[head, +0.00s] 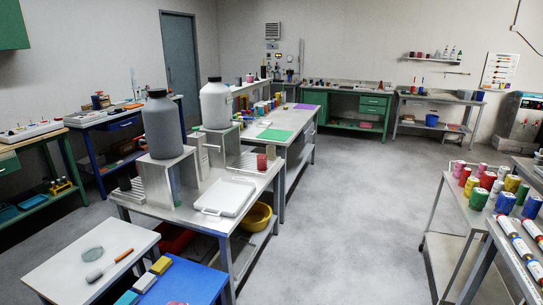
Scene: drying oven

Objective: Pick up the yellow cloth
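A small yellow folded piece (161,265), which may be the yellow cloth, lies at the back left edge of the blue tabletop (195,284) at the bottom of the head view. It is too small to tell cloth from sponge. Neither of my grippers is in view.
A white table (65,270) with a grey disc (92,254) and an orange-handled tool (122,256) adjoins on the left. Behind stands a metal table with a white tray (229,196) and two large bottles. Racks of coloured cans stand right. The grey floor (345,220) between is clear.

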